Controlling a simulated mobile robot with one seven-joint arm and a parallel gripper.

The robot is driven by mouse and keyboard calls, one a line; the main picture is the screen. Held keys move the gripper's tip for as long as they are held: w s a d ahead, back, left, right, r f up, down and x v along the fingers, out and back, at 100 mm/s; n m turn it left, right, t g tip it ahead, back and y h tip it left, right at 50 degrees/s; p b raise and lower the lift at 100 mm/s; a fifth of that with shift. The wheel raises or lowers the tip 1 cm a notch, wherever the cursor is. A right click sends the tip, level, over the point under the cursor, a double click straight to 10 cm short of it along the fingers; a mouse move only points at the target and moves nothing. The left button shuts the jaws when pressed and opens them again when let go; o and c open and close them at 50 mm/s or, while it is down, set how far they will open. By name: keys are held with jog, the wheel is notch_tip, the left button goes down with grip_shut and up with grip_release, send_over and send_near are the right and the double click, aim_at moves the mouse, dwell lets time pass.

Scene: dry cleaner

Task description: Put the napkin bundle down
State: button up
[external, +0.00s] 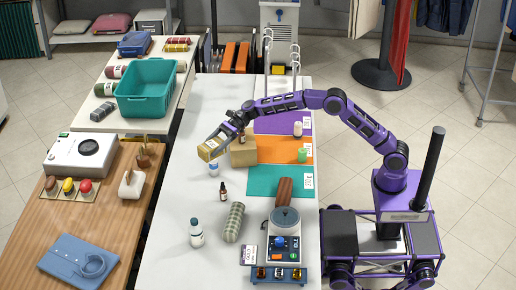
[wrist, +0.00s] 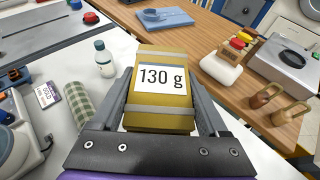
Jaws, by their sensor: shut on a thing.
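The napkin bundle is a mustard-yellow block with pale grey bands and a white label reading "130 g", seen in the wrist view (wrist: 160,112). It also shows in the external view (external: 208,152). My gripper (external: 215,145) is shut on it, with one finger on each side in the wrist view (wrist: 162,110). The bundle appears held above the white counter (external: 185,165), just left of a tan box (external: 243,153). The bundle's underside is hidden.
Purple (external: 275,123), orange (external: 270,149) and teal (external: 262,181) mats with tags lie on the right. Counter at left is clear.

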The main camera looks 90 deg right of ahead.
jog(key=s+a+n+g+y, duration=0.1)
jog(key=s+a+n, duration=0.15)
jog(key=a, duration=1.05)
jog(key=s+a+n+g+y, duration=0.15)
jog(key=s+a, duration=0.25)
jog(key=a, duration=0.8)
jog(key=s+a+n+g+y, duration=0.1)
jog(key=s+a+g, duration=0.15)
jog(key=a, duration=1.05)
jog(key=f, duration=0.5)
jog(key=f+b, duration=0.1)
jog(key=f, duration=0.5)
jog(key=s+f, duration=0.1)
jog(key=f, duration=0.4)
jog(key=shift+a+f, duration=0.25)
jog(key=shift+a, duration=0.05)
jog(key=shift+t, duration=0.4)
jog(key=shift+f+b, duration=0.5)
jog(key=shift+f, duration=1.65)
jog(key=shift+f, duration=0.3)
jog(key=o, duration=1.4)
jog(key=shift+c, duration=0.2)
